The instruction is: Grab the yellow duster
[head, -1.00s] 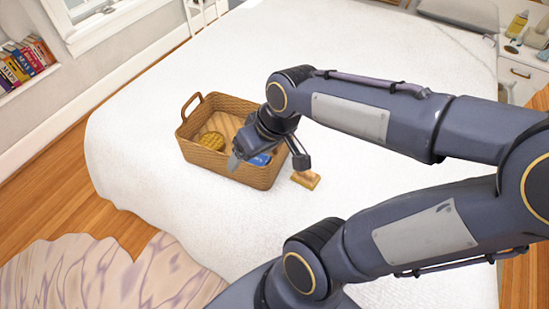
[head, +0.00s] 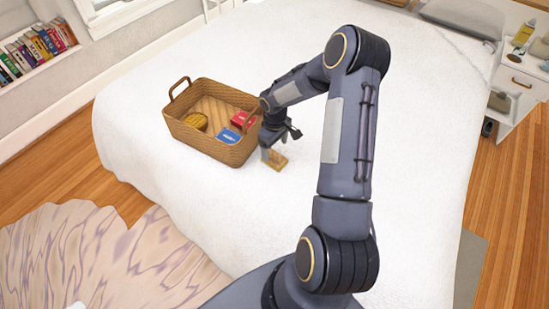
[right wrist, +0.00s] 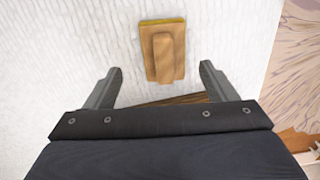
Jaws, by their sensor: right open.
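The yellow duster (head: 279,163) is a small wooden block with a yellow edge, lying on the white bed just right of the wicker basket. In the right wrist view the duster (right wrist: 163,52) lies beyond and between my two fingertips, with bed showing on both sides. My right gripper (head: 272,148) is above and close to the duster and partly covers it in the head view. In the right wrist view my right gripper (right wrist: 160,70) is open with nothing between its fingers. My left gripper is not in view.
The wicker basket (head: 185,138) stands close left of my right gripper. The bed (head: 420,150) is clear to the right. A white nightstand (head: 522,85) is at the far right.

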